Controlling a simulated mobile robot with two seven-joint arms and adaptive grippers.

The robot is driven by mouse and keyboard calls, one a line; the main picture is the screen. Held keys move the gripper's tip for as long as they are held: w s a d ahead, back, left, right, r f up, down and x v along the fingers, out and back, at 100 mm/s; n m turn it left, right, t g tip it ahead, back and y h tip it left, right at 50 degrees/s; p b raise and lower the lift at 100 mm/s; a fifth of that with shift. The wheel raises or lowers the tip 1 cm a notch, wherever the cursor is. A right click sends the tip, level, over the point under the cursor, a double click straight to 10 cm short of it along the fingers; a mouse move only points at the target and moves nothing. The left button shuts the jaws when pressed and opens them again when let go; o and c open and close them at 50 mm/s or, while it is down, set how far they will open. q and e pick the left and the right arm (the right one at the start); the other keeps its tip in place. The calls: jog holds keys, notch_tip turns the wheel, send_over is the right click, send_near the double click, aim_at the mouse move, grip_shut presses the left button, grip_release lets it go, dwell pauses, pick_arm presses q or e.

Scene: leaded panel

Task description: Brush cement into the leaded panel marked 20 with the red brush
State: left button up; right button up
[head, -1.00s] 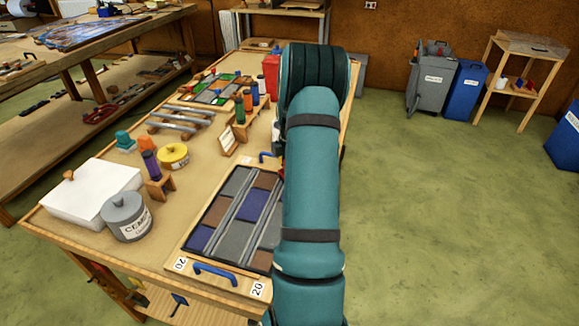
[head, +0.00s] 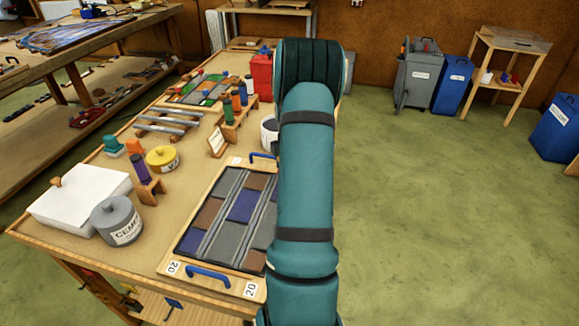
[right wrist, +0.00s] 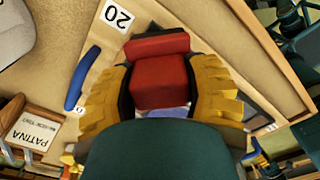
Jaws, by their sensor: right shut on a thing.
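The leaded panel (head: 243,205) lies on the bench in a wooden tray (head: 196,281) with blue handles and labels marked 20. It has grey, brown and blue panes with grey lead strips. My right arm covers its right side in the head view. In the right wrist view my right gripper (right wrist: 160,85) is shut on the red brush (right wrist: 160,72), near a 20 label (right wrist: 116,15). The brush's bristles are hidden, so I cannot tell whether they touch the panel. The grey cement pot (head: 117,222) stands left of the tray, lid on. My left gripper is out of view.
A white box (head: 75,203) and a yellow tin (head: 162,159) stand at the left. A purple-handled tool (head: 139,168) stands in a wooden block. A rack of coloured bottles (head: 235,108), a sign (head: 217,143) and a white pot (head: 269,131) are behind the panel.

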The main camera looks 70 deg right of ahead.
jog(key=shift+r+p, duration=1.6)
jog(key=shift+r, duration=1.05)
jog(key=shift+w+f, duration=0.1)
